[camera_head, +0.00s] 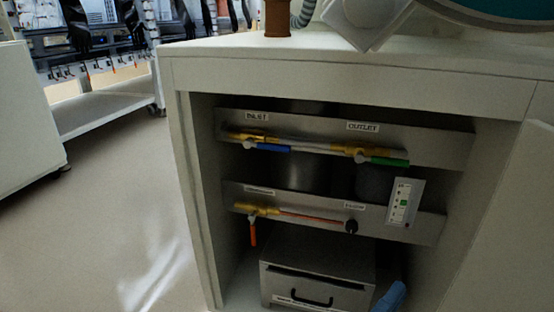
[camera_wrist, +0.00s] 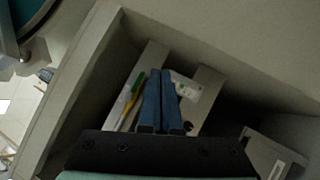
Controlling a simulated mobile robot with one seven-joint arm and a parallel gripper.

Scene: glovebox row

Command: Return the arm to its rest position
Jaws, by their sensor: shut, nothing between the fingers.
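In the head view the green handle (camera_head: 388,161) and white panel (camera_head: 405,202) sit inside the cabinet.
The cabinet holds a blue handle (camera_head: 272,147), an orange handle (camera_head: 252,232) and a grey drawer box (camera_head: 316,275). A teal disc (camera_head: 515,8) is above the cabinet top. Open floor (camera_head: 120,200) lies left.

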